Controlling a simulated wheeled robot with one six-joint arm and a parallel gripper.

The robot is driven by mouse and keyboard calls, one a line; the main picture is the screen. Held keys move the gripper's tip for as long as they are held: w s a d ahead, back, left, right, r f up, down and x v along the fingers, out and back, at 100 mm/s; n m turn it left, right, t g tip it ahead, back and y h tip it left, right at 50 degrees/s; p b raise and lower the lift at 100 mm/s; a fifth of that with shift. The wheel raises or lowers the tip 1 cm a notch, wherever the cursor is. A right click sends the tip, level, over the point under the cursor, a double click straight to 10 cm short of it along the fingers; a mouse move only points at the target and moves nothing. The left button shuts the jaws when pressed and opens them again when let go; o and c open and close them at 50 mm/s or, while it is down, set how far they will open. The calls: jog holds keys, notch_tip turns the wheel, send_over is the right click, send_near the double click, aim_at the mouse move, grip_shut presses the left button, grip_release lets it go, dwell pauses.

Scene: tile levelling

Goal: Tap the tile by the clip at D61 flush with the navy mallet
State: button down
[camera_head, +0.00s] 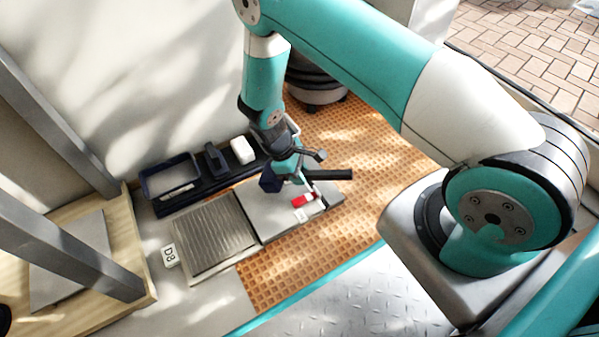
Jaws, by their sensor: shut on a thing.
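My gripper (296,176) is over the right part of the plain grey tile (261,216), shut on the navy mallet. The mallet's navy head (269,182) shows left of the jaws, and its dark handle (335,174) sticks out to the right. The mallet is above the tile; I cannot tell whether it touches. A red clip (304,200) lies at the tile's right part, just below the gripper, with a small white piece (301,215) beside it. No D61 label is readable. The tile's height against its neighbour cannot be judged.
A ribbed grey tile (213,240) adjoins on the left, with a white tag (169,255) seeming to read D8. A navy tray (160,209) along the wall holds a dark block (215,159) and a white block (242,150). Orange waffled matting (270,284) lies in front.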

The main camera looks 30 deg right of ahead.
notch_tip(320, 180, down, 2)
jog(key=shift+f+b, duration=0.1)
jog(key=shift+b, duration=0.5)
notch_tip(320, 180, up, 5)
jog(key=p, duration=0.5)
jog(key=shift+f, duration=0.15)
jog(key=shift+f, duration=0.1)
notch_tip(320, 180, down, 6)
jog(key=b, duration=0.4)
jog(key=shift+r+p, duration=0.4)
jog(key=shift+r, duration=0.1)
notch_tip(320, 180, up, 5)
jog(key=p, duration=0.4)
jog(key=shift+p, duration=0.35)
jog(key=shift+r, duration=0.1)
